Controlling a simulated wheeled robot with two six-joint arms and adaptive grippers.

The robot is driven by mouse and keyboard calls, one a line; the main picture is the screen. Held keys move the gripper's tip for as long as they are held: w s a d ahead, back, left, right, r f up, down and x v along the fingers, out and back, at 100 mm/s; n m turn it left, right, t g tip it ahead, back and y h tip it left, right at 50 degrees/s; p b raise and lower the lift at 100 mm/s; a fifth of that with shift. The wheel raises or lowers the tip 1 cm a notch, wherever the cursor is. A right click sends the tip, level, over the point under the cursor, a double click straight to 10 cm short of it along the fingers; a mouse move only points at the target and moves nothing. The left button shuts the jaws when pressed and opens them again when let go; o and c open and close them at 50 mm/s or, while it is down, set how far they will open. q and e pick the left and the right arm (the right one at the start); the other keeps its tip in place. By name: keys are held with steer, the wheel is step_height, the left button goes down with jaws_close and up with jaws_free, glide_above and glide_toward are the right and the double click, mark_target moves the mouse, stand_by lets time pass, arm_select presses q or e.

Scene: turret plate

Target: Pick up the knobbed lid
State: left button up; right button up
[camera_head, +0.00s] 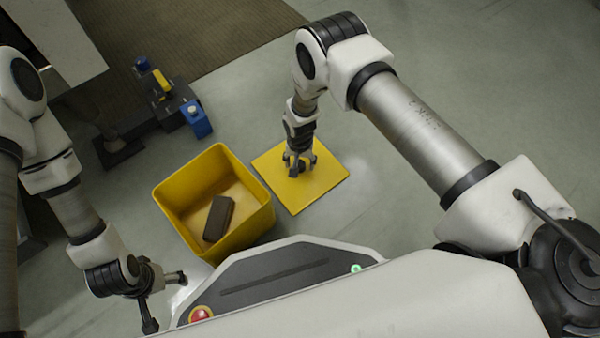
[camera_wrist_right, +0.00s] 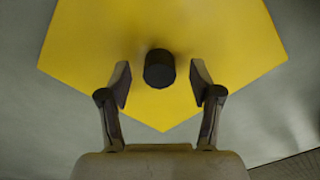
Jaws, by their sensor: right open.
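The knobbed lid (camera_head: 322,184) is a flat yellow square plate with a dark round knob; it lies on the floor right of the yellow bin. In the right wrist view the yellow plate (camera_wrist_right: 215,35) fills the top, and its black knob (camera_wrist_right: 159,69) stands between the fingers. My right gripper (camera_head: 300,168) points down over the middle of the lid; it also shows in the right wrist view (camera_wrist_right: 160,88). It is open, one finger on each side of the knob, with gaps. My left gripper (camera_head: 167,302) is at the lower left, fingers spread and empty, away from the lid.
An open yellow bin (camera_head: 170,212) stands left of the lid with a dark brown block (camera_head: 218,217) inside. A dark stand with a blue container (camera_head: 196,119) and other blue and yellow parts is at the upper left. The grey floor right of the lid is clear.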

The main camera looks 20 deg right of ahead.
steer(key=shift+f, duration=0.7)
steer(key=shift+r, duration=0.2)
jaws_close()
arm_select(q)
steer(key=shift+f, duration=0.3)
